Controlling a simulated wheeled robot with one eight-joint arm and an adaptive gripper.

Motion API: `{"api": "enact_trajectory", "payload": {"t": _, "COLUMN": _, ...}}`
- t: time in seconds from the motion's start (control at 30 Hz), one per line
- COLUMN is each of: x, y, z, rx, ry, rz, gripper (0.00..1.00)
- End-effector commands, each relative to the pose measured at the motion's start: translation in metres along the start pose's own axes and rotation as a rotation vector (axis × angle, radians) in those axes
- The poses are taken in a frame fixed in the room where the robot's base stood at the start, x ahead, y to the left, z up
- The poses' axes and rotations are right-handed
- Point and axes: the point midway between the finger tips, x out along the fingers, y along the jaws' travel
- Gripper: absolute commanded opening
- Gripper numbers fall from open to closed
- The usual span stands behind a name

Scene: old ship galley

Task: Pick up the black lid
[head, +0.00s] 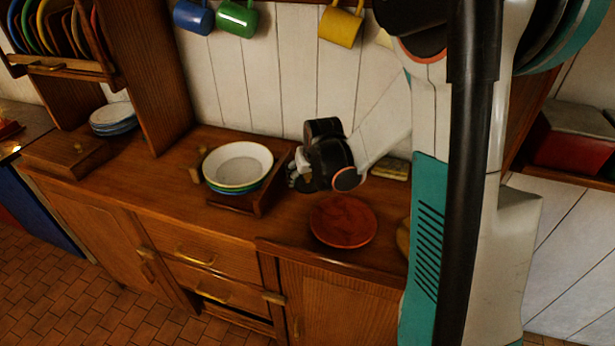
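I cannot make out a black lid in the head view; it may be hidden behind my arm or gripper. My gripper (298,178) is over the wooden counter (190,160), between a stack of bowls (238,166) and a round red-brown board (342,222). Its fingers are small and dark here, so I cannot tell whether they are open or shut, or whether they hold anything.
The bowls sit in a low wooden tray (262,197). Stacked plates (113,118) stand at the left. Blue (193,16), green (237,18) and yellow (341,26) mugs hang above. My arm blocks the counter's right end.

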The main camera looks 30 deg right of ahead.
Motion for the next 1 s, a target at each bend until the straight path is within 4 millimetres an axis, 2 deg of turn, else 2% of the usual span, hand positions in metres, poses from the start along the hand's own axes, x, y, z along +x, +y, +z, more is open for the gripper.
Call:
{"api": "enact_trajectory", "payload": {"t": 0.27, "x": -0.031, "y": 0.0, "z": -0.017, "rx": 0.0, "ry": 0.0, "rz": 0.0, "gripper": 0.48}}
{"api": "enact_trajectory", "payload": {"t": 0.7, "x": -0.115, "y": 0.0, "z": -0.065, "rx": 0.0, "ry": 0.0, "rz": 0.0, "gripper": 0.48}}
{"api": "enact_trajectory", "payload": {"t": 1.0, "x": -0.156, "y": 0.0, "z": -0.089, "rx": 0.0, "ry": 0.0, "rz": 0.0, "gripper": 0.48}}
